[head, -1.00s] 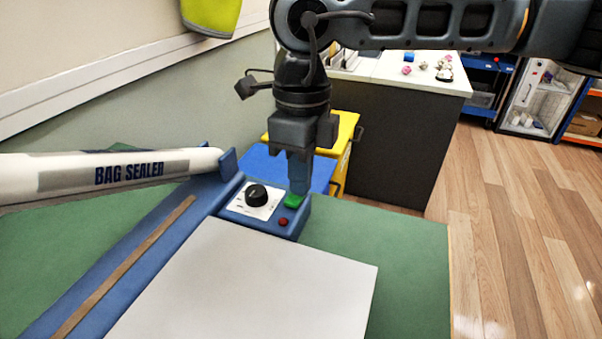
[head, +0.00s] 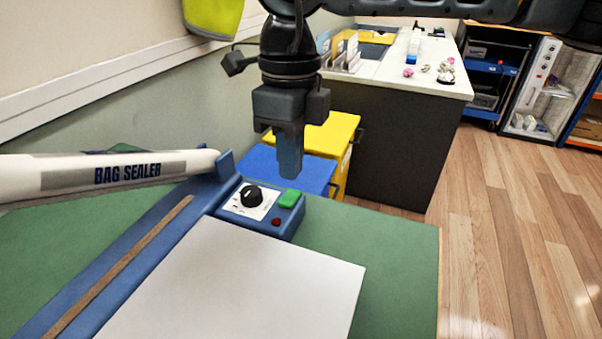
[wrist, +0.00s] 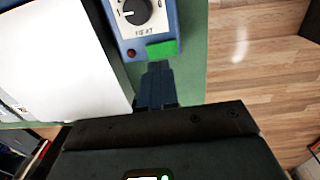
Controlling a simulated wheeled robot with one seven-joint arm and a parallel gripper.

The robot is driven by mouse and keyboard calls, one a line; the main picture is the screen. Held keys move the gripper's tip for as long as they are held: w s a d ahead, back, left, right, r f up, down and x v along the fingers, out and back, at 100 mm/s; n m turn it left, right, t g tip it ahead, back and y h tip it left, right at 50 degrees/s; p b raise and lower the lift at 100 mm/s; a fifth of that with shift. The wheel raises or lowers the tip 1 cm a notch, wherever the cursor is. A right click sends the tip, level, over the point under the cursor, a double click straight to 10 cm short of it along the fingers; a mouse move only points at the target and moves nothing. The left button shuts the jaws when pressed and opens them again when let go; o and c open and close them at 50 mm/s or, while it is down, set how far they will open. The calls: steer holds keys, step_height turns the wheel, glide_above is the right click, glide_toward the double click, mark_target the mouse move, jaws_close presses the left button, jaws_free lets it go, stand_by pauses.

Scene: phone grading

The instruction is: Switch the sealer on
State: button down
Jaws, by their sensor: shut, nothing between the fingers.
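The bag sealer (head: 60,310) is blue with a white lidded arm (head: 120,172) marked BAG SEALER. Its control box carries a black heat knob (head: 252,196), a green switch (head: 290,198) and a small dark red light (head: 277,221). In the wrist view the knob (wrist: 135,10), the green switch (wrist: 162,49) and the red light (wrist: 131,53) show near the top. My gripper (head: 290,172) is shut and empty. It points down above and apart from the green switch, which is in full view in the head view. In the wrist view the fingertips (wrist: 157,68) appear just below the switch.
A white sheet-like plate (head: 235,285) lies before the sealer on the green table top (head: 400,260). Blue (head: 315,175) and yellow (head: 335,135) bins stand behind the table. A white-topped counter (head: 400,75) is further back. Wooden floor is clear at right.

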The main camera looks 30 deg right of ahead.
mark_target(294, 194)
step_height(294, 194, up, 10)
steer(key=shift+w+d, duration=0.25)
steer(key=shift+d, duration=0.1)
steer(key=shift+f, duration=0.1)
stand_by(0.4)
